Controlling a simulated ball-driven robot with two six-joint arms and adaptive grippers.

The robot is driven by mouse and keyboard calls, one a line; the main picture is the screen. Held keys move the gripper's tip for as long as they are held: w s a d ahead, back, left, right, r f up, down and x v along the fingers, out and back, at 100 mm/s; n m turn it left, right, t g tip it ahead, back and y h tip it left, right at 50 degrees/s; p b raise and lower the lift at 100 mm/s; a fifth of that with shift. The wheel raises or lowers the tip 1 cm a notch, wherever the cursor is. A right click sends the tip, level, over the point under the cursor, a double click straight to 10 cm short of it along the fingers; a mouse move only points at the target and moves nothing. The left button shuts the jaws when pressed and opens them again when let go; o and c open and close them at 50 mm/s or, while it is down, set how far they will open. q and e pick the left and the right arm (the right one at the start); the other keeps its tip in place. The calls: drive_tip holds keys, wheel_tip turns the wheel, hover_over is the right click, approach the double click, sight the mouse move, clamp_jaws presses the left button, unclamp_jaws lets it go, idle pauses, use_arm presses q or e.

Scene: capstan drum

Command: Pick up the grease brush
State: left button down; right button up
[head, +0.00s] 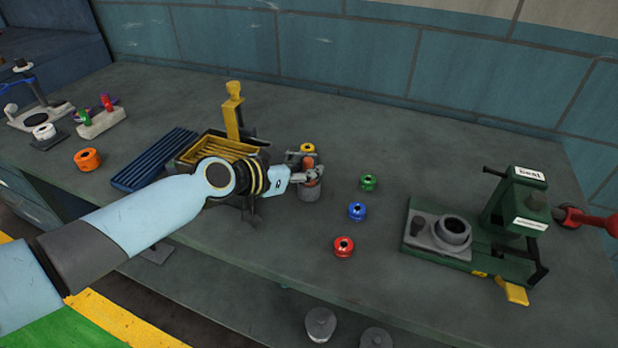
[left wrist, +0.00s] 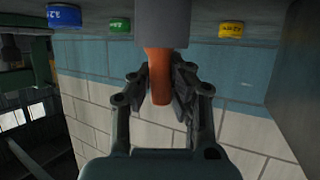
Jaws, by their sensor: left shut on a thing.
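The grease brush shows as an orange handle (head: 310,163) standing up from a grey cylindrical pot (head: 310,193) in the head view. The bristle end is hidden in the pot. My left gripper (head: 306,173) reaches in from the left and is shut around the handle. In the left wrist view, which looks upside down, the orange handle (left wrist: 159,80) lies between the fingers of the gripper (left wrist: 160,92), below the grey pot (left wrist: 162,22). My right gripper is not in view.
Green (head: 368,182), blue (head: 356,211) and red (head: 344,246) spools stand right of the pot, with a yellow one (head: 307,148) behind. A green machine (head: 480,260) stands at the right. A yellow tray (head: 205,151) and blue rack (head: 150,160) lie left. Bench space behind is free.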

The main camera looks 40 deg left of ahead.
use_arm(q)
drive_tip(key=shift+r, duration=0.45)
drive_tip(key=r+p, duration=0.1)
drive_tip(key=r, duration=0.1)
drive_tip(key=r+p, duration=0.1)
drive_tip(key=shift+s+d+r, duration=0.2)
drive_tip(key=shift+r, duration=0.2)
drive_tip(key=s+d+r+p, duration=0.1)
drive_tip(key=s+d+r, duration=0.5)
drive_tip(key=s+d, duration=0.1)
drive_tip(key=shift+s+d+r+p, duration=0.15)
drive_tip(key=shift+s+d+p, duration=0.15)
drive_tip(key=shift+s, duration=0.35)
drive_tip(key=shift+w, duration=0.1)
